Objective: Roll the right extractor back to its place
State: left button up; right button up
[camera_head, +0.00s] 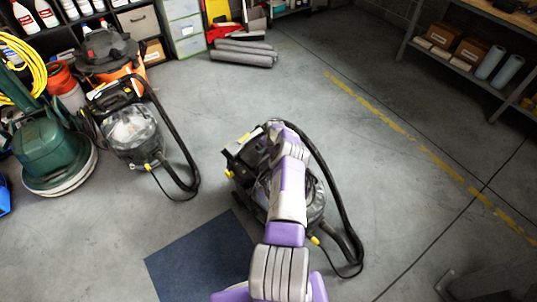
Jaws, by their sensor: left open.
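The right extractor (315,205), a dark machine with yellow clips and a black hose, stands on the grey floor near the middle of the view. My purple and grey left arm reaches up over it and hides much of its body. My left gripper (270,145) is open at the extractor's upper part, by its handle. The arm hides most of the fingers, and I cannot tell whether they touch the handle. A similar extractor (132,132) with a clear dome stands to the left, apart from it. My right gripper is not in view.
A dark blue mat (195,265) lies on the floor at front left. A green floor machine (50,150) and an orange-black vacuum (108,58) stand at left. Grey rolls (243,52) lie at the back. A shelf (470,70) stands at right. Floor beyond the right extractor is clear.

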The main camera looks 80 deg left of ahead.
pick_arm(q)
notch_tip(320, 180, up, 8)
jog(key=d+p, duration=0.1)
jog(key=p, duration=0.2)
jog(key=shift+w+f+p, duration=0.25)
jog(key=shift+w+p, duration=0.1)
jog(key=shift+w, duration=0.05)
jog(key=shift+d, duration=0.1)
